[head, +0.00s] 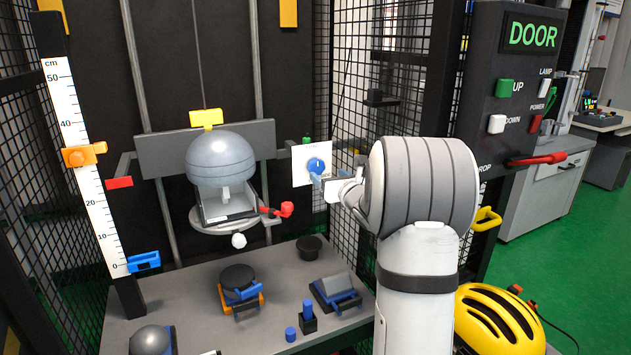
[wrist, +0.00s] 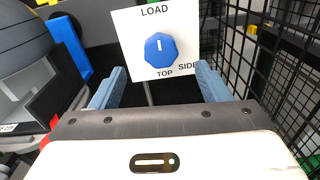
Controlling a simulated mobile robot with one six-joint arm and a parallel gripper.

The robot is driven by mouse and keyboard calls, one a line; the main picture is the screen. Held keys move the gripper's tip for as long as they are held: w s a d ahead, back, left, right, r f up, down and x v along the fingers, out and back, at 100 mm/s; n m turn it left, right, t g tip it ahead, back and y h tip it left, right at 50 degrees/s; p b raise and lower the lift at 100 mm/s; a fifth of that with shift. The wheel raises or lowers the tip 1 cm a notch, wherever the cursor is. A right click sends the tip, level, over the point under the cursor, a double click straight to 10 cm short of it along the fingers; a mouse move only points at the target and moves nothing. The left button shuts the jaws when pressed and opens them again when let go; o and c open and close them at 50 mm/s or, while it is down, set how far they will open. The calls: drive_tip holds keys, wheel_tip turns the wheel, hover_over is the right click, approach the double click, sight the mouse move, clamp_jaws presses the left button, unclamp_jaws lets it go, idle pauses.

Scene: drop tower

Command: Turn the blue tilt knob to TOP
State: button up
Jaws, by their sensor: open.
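The blue tilt knob (wrist: 161,49) is on a white plate (wrist: 125,22) with the labels LOAD, SIDE and TOP. LOAD is above the knob, SIDE at its lower right and TOP below it. The knob's white mark points up, toward LOAD. In the head view the knob (head: 316,165) is right of the grey helmet. My gripper (wrist: 160,67) is open, its blue fingers to the lower left and lower right of the knob. Nothing is between the fingers, and they appear apart from the knob. In the head view my gripper (head: 324,181) is close to the plate, partly hidden.
The grey helmet (head: 220,158) hangs at the left, with a red lever (head: 277,210) beside its carriage. Black wire mesh (wrist: 265,55) stands close at the right. Blocks and anvils stand on the grey table (head: 185,315) below. A yellow helmet (head: 497,320) is at lower right.

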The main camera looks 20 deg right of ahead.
sight(318, 167)
drive_tip(key=shift+n, duration=0.5)
drive_tip(key=w, duration=0.8)
drive_tip(key=shift+f, duration=0.1)
drive_tip(key=shift+c, duration=0.2)
drive_tip(key=c, duration=0.9)
